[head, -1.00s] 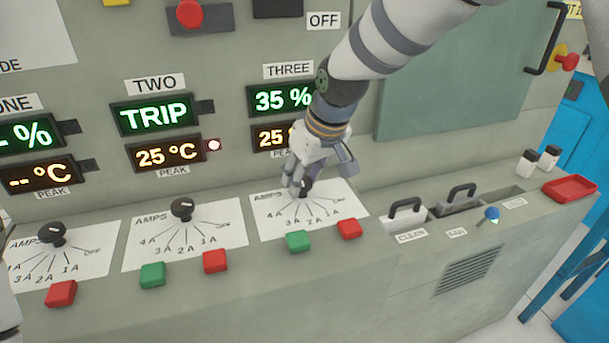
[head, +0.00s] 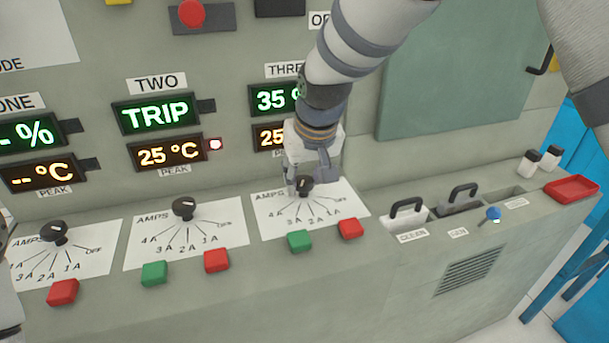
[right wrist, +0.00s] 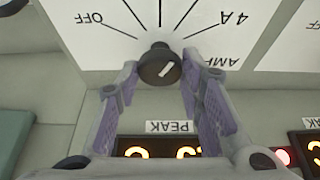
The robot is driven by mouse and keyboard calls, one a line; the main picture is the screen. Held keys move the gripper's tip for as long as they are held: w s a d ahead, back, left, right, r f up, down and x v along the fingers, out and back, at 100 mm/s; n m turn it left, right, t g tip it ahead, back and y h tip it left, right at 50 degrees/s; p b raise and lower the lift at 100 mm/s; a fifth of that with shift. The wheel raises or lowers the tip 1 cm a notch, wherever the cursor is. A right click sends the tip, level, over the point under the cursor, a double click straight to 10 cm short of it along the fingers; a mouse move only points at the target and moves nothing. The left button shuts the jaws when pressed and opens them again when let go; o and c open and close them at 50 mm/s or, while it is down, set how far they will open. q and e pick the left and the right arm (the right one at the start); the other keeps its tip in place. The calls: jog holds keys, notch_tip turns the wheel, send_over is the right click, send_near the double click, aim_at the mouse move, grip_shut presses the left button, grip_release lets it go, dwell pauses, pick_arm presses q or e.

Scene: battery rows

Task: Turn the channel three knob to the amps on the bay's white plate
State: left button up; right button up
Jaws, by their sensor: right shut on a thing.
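The channel three knob (head: 305,186) is a black round knob on a white amps dial plate (head: 345,207) marked 4A, 3A, 2A, 1A. My right gripper (head: 302,185) comes down from above and is shut on it. In the right wrist view the gripper's two fingers (right wrist: 158,75) touch the knob (right wrist: 158,66) on both sides. Its white pointer mark slants to the upper right there; I cannot tell exactly which line it meets. OFF and 4A are readable in that view. Channel three's green display (head: 268,98) is partly hidden by my arm.
Channel two's knob (head: 184,207) and channel one's knob (head: 54,232) stand to the left. Green (head: 300,240) and red (head: 350,228) buttons sit below the dial. Two handled bins (head: 408,217) (head: 462,199) and a red tray (head: 571,189) lie to the right.

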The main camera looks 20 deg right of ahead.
jog(key=o, duration=1.1)
jog(key=shift+o, duration=0.2)
jog(key=v, duration=1.2)
